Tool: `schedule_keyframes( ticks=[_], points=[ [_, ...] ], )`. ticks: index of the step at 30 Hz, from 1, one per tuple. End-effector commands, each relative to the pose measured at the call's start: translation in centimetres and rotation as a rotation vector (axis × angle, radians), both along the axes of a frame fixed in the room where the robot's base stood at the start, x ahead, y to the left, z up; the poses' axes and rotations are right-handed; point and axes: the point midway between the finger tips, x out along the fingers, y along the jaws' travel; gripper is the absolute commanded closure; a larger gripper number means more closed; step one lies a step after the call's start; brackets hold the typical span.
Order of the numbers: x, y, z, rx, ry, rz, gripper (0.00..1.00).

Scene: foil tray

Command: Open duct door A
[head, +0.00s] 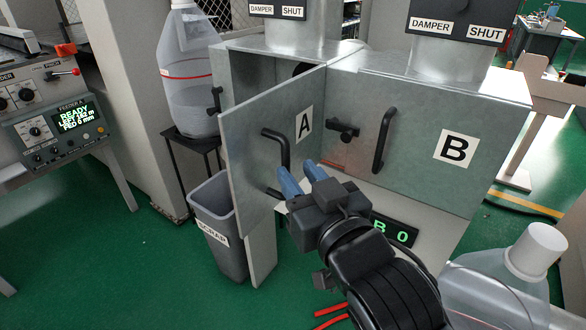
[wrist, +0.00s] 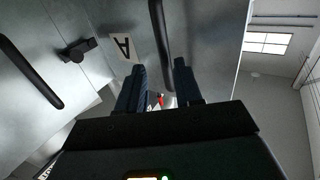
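Duct door A (head: 250,120) is a grey metal panel with an "A" label. It stands partly open, its left edge swung out from the duct box and its right edge beside door B. Its black bar handle (head: 287,152) is on the outer face; it also shows in the wrist view (wrist: 160,30). My gripper (head: 302,175) is at the lower part of this handle. In the wrist view its two blue fingers (wrist: 160,78) are spread apart, with the bar's end between them, nearer the right finger. I see no clear grip. The fingers hide part of the handle.
Closed duct door B (head: 420,140), with a black handle (head: 384,140) and latch (head: 343,128), is to the right. A grey scrap bin (head: 212,210) stands below door A. A clear jug (head: 190,85) sits on a stand at left; another (head: 500,285) is at front right.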

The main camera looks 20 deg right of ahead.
Motion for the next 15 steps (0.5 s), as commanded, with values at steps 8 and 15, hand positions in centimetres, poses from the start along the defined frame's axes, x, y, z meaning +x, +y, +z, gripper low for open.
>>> schedule_keyframes(
  ticks=[8,15],
  points=[
    [-3.7,0.0,-0.2,-0.001,0.001,-0.001,0.65],
    [-4.2,0.0,0.0,0.000,0.000,-0.001,0.65]
  ],
)
